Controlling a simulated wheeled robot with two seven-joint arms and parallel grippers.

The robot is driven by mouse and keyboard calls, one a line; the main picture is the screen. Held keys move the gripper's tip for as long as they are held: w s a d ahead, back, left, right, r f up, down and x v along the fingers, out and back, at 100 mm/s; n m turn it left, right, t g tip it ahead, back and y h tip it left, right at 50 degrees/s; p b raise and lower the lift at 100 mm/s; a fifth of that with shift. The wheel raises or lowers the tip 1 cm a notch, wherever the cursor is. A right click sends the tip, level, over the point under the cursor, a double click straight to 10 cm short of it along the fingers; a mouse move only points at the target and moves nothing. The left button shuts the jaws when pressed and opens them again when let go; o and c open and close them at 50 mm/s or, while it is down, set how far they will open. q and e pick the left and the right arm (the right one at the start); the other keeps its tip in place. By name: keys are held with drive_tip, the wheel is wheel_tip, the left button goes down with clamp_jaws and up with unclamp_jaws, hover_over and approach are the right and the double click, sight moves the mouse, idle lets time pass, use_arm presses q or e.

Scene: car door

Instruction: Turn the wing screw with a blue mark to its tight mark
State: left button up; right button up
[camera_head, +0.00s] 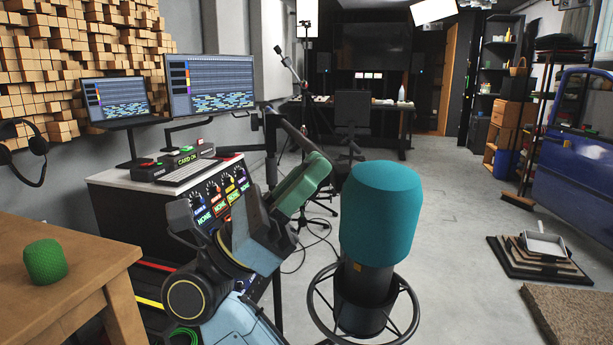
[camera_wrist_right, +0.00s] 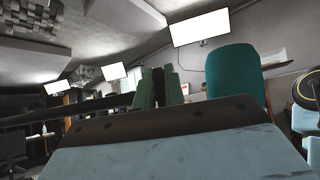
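My right gripper (camera_head: 303,184) has green fingers and comes up from the bottom of the head view on a light blue wrist. Its fingers lie at the dark boom arm (camera_head: 291,126) of a stand, left of a microphone with a teal foam cover (camera_head: 381,215). In the right wrist view the two green fingers (camera_wrist_right: 159,90) stand close together with a narrow dark part between them. I cannot tell whether they press on it. The wing screw and its blue and tight marks cannot be made out. My left gripper is not in view.
The microphone sits in a round black mount (camera_head: 363,300). A console with knobs (camera_head: 223,200) stands left behind the gripper. A wooden table (camera_head: 70,270) with a green foam cover (camera_head: 45,261) is at the left.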

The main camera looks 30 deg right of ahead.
drive_tip(key=o, duration=0.4)
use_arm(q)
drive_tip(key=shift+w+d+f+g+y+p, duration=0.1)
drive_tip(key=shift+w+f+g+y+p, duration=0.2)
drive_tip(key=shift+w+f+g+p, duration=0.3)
use_arm(e)
drive_tip(key=v, duration=1.3)
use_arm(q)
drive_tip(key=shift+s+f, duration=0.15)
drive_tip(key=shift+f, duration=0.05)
use_arm(e)
drive_tip(key=shift+w+a+f, duration=0.1)
drive_tip(key=shift+a+f, duration=0.05)
